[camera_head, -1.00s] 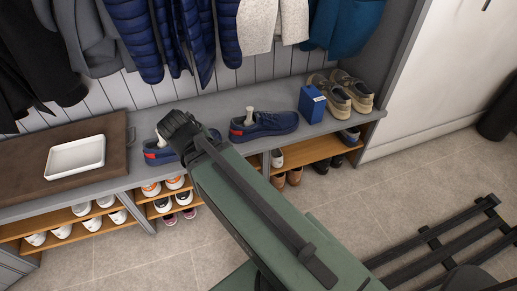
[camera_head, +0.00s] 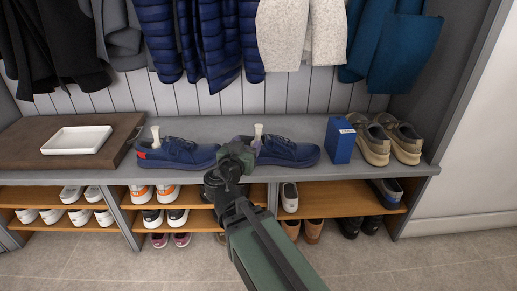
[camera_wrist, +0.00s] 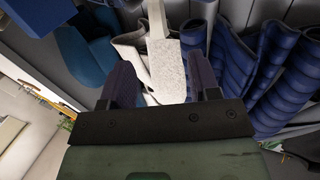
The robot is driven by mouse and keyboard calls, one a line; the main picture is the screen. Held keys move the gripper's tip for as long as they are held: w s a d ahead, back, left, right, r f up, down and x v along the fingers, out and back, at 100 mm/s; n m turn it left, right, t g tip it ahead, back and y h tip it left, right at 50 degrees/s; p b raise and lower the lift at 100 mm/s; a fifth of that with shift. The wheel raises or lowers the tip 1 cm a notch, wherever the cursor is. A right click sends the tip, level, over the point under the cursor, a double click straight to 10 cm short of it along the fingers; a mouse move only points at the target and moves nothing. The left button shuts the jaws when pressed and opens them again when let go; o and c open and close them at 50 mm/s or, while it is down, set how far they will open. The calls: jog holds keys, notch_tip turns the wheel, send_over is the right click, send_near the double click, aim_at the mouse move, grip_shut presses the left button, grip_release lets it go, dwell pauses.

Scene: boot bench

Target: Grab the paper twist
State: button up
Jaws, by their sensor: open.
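Two pale upright pieces that look like paper twists stand in the openings of two navy shoes: a left one (camera_head: 155,136) in the left shoe (camera_head: 178,154), and a right one (camera_head: 258,132) in the right shoe (camera_head: 290,152). I cannot tell which one the task names. My gripper (camera_head: 236,156) is in front of the bench, hiding the right shoe's heel.
A white tray (camera_head: 77,139) sits on a brown board (camera_head: 22,146) at the left. A blue box (camera_head: 339,141) and tan shoes (camera_head: 374,146) stand right of the navy shoes. Coats hang above the grey bench. Shelves below hold several shoes.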

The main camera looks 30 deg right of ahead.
aim_at(257, 131)
jog(key=x, duration=1)
jog(key=shift+s, duration=0.1)
grip_shut()
jog(key=shift+s, duration=0.1)
